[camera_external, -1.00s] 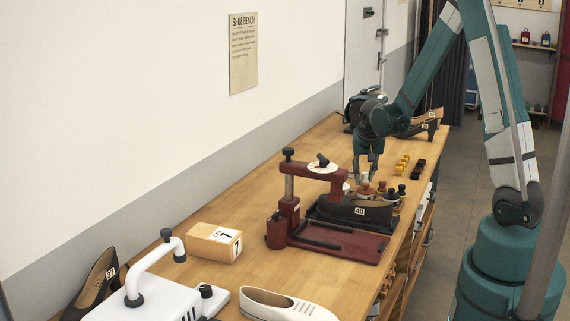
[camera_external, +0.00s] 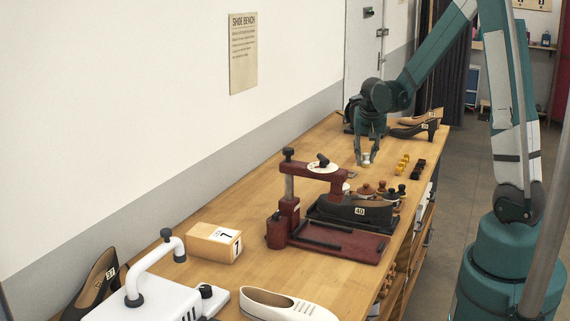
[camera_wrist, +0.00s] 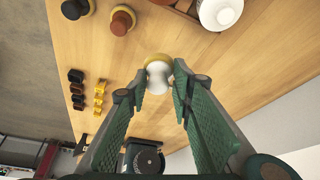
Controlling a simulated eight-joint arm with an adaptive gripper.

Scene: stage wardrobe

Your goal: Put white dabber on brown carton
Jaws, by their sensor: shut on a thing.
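The white dabber (camera_wrist: 158,76), a pale knob with a yellowish pad, is between the fingers of my gripper (camera_wrist: 160,88) in the wrist view. In the external view my gripper (camera_external: 367,160) is shut on this dabber, beyond the maroon shoe press and apparently above the bench; the exact height is hard to tell. The brown carton (camera_external: 203,243), a light-brown box with a white label, sits on the bench at left of the press, far from my gripper. It does not show in the wrist view.
The maroon press (camera_external: 340,243) with a dark shoe stands between my gripper and the carton. Brown and dark dabbers (camera_external: 382,189) stand behind it. Small yellow and black pieces (camera_external: 411,167) lie nearby. A white shoe (camera_external: 285,305) and a white machine (camera_external: 155,300) are in front.

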